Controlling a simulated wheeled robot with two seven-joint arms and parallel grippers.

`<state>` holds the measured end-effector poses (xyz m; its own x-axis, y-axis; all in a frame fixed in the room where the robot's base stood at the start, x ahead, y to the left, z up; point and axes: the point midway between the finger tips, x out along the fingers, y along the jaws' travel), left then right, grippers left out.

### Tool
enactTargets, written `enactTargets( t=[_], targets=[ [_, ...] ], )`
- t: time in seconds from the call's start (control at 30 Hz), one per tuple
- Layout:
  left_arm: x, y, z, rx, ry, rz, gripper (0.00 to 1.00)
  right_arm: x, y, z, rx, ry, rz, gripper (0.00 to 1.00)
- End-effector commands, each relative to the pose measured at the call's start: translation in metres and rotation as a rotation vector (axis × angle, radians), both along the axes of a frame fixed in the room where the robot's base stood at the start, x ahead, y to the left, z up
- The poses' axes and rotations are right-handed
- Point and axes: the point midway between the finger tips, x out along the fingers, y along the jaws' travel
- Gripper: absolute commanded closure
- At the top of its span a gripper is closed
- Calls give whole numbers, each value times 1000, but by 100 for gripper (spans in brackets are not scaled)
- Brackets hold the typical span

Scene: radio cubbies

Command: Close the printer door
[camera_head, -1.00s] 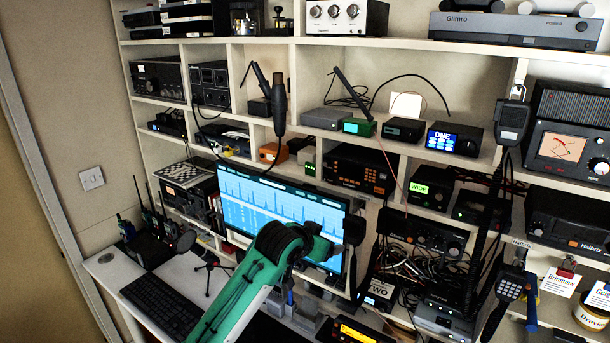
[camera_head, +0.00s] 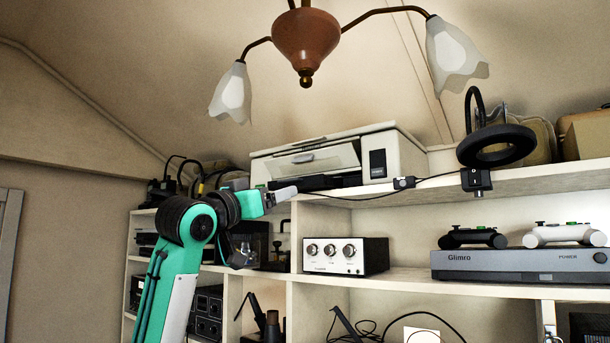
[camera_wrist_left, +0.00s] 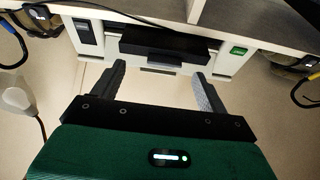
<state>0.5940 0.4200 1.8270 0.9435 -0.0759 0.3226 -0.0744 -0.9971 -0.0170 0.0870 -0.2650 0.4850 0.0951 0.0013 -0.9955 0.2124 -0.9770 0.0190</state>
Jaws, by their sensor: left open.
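The white printer (camera_head: 408,155) stands on the top shelf in the head view. Its pale front door (camera_head: 335,158) has a grey handle and appears tilted, above a dark slot and black tray; how far it stands open is unclear. My left gripper (camera_head: 285,193) is raised at the printer's lower left front. In the left wrist view the printer front appears upside down, with its black tray (camera_wrist_left: 165,45) ahead of and between the fingers. My left gripper (camera_wrist_left: 159,70) is open and empty, with no clear contact. My right gripper is out of view.
The top shelf edge (camera_head: 425,189) runs just below the printer. A black ring-shaped lamp (camera_head: 496,146) stands to its right, with a cable along the shelf. A ceiling lamp (camera_head: 306,42) hangs above. A silver amplifier (camera_head: 345,256) sits on the shelf below.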

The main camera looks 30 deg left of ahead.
Motion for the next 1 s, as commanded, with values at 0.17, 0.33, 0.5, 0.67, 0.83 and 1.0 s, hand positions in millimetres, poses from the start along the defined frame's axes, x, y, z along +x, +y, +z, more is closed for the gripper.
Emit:
enactTargets(
  t=[0.17,0.33,0.5,0.67,0.83,1.0],
  targets=[
    [-24,12,33,-20,-56,-3,24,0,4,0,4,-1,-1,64],
    [-16,11,44,-23,-60,-6,24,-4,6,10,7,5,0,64],
    [10,9,57,-23,-58,-5,24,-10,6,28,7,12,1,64],
    [39,7,68,-24,-57,-7,24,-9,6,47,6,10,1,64],
    [65,5,79,-23,-58,-5,24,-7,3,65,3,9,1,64],
    [87,3,86,-22,-58,-6,24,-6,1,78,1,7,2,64]
  ],
)
